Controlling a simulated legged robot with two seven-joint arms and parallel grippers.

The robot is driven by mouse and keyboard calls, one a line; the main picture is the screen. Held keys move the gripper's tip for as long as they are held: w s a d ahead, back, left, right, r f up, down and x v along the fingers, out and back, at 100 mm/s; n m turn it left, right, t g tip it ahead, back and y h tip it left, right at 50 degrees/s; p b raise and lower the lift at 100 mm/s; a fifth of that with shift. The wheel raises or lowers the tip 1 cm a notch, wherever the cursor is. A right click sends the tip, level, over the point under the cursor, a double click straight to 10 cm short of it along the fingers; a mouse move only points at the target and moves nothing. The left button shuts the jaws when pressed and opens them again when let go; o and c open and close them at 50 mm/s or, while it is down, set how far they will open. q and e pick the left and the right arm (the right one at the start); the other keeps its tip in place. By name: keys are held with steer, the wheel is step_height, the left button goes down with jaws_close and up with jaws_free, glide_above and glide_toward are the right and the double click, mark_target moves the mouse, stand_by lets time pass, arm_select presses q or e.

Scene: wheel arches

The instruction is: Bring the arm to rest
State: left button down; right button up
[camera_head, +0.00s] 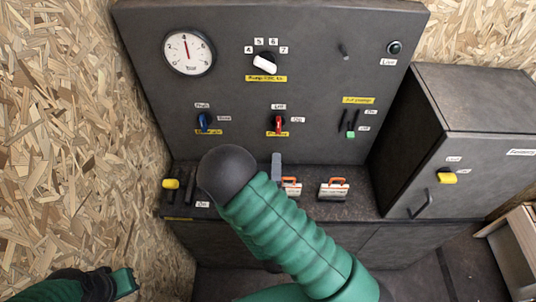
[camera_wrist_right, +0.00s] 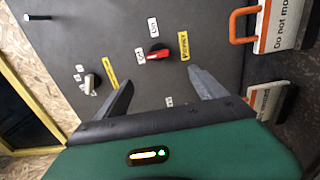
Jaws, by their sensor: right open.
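My right arm (camera_head: 290,235), in green ribbed sleeving with a dark round joint, crosses the lower middle of the head view and hides part of the console ledge. In the wrist view my right gripper (camera_wrist_right: 161,92) is open, with its two grey fingers apart and nothing between them. The control panel (camera_head: 320,70) lies beyond the fingers. In the head view a grey fingertip shows just above the arm. My left gripper (camera_head: 100,285) shows partly at the bottom left, dark and green; its fingers are not clear.
The panel carries a gauge (camera_head: 188,53), a white rotary knob (camera_head: 265,64), a blue switch (camera_head: 203,122) and a red switch (camera_head: 278,124). Orange-handled labelled blocks (camera_head: 333,189) stand on the ledge. A grey cabinet (camera_head: 460,135) stands right; a chipboard wall (camera_head: 70,130) bounds the left.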

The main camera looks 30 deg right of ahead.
steer(key=a+f+m+g+y, duration=0.5)
steer(key=a+m+g+y, duration=0.2)
steer(key=a+m+y, duration=0.15)
steer(key=s+d+r+m+g+y, duration=0.1)
steer(key=s+r+m+g, duration=0.2)
steer(key=s, duration=0.7)
steer(key=r+g, duration=0.1)
steer(key=g, duration=0.1)
steer(key=shift+g, duration=0.3)
steer(key=shift+d, duration=0.1)
